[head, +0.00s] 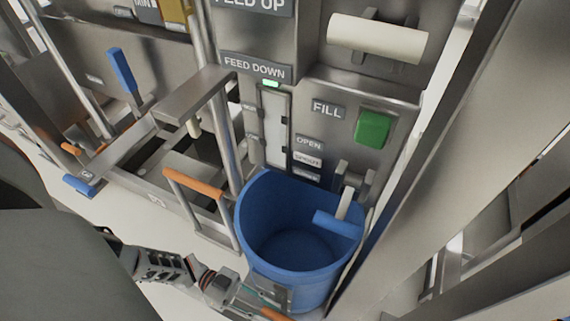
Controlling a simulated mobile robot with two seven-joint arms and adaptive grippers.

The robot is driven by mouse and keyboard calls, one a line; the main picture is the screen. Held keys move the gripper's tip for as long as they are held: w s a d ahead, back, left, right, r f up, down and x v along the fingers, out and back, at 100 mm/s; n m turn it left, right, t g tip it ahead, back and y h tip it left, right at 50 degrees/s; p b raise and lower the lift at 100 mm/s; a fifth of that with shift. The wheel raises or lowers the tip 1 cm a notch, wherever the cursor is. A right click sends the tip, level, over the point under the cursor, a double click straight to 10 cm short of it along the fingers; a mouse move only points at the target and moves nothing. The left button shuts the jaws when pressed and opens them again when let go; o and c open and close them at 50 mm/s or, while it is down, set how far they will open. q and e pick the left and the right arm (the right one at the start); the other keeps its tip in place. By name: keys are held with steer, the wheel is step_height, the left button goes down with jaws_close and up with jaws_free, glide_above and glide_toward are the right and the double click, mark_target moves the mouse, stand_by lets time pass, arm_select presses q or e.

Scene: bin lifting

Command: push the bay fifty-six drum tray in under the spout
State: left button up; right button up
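A blue open-topped drum (255,225) stands upright below a steel panel marked FILL, OPEN and SPOUT, and it looks empty. I cannot clearly make out the tray under it; an orange bar (274,314) shows at the bottom edge in front of the drum and may belong to it. A lever with a blue grip (337,224) hangs over the drum's right rim. The spout itself is not clearly distinguishable. My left gripper (238,295) is low at the drum's front left, near the orange bar; its fingers are too small and partly hidden to read. My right gripper is not in view.
An orange-topped handle frame (195,185) stands just left of the drum. A green button (373,129) and a white roller (377,39) are on the machine. A steel post (450,140) rises close on the right. Pale floor (110,215) is open at left.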

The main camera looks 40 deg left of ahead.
arm_select(q)
steer(key=x, duration=0.5)
steer(key=shift+w+d, duration=0.1)
steer(key=shift+d, duration=0.2)
steer(key=shift+c, duration=0.4)
jaws_close()
